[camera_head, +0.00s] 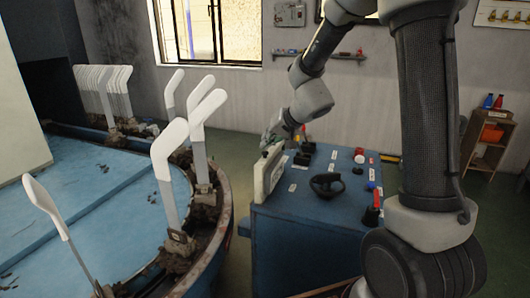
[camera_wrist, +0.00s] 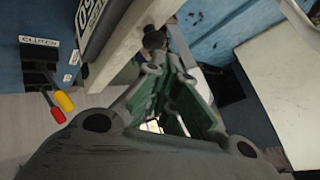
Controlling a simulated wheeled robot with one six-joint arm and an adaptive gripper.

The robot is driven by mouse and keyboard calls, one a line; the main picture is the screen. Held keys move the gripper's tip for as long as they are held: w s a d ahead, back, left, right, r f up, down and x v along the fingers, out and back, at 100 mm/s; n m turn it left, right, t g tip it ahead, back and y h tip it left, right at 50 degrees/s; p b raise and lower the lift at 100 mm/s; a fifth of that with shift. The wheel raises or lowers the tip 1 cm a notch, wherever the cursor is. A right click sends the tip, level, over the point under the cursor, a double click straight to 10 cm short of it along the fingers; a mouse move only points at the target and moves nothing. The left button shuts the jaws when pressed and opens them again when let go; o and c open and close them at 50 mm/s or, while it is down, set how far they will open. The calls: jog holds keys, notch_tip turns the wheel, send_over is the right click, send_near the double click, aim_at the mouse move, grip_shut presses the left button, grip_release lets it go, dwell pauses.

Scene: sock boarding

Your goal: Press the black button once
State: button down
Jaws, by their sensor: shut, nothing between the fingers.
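A black round knob-like button (camera_wrist: 154,38) shows in the wrist view, at the end of a pale beam or panel edge (camera_wrist: 128,45). My gripper (camera_wrist: 165,72) has green-padded fingers, shut and empty, with the tips just short of the button in the picture. I cannot tell whether they touch it. In the head view, my gripper (camera_head: 270,140) hangs just above the upright pale panel (camera_head: 268,175) at the left edge of the blue console (camera_head: 310,222). A small dark spot at the panel's top, under the gripper, may be the same button.
The console top carries a black ring-shaped handle (camera_head: 327,185), several dark switches, and red and blue knobs at the right. Left of it stands a round blue machine (camera_head: 95,195) with white sock forms (camera_head: 168,165). In the wrist view, red and yellow levers (camera_wrist: 62,103) sit below a CLUTCH label.

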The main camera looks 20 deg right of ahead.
jog(key=shift+f, duration=0.65)
dwell(0.3)
jog(key=shift+r, duration=1.05)
jog(key=shift+r, duration=0.1)
jog(key=shift+r, duration=2.45)
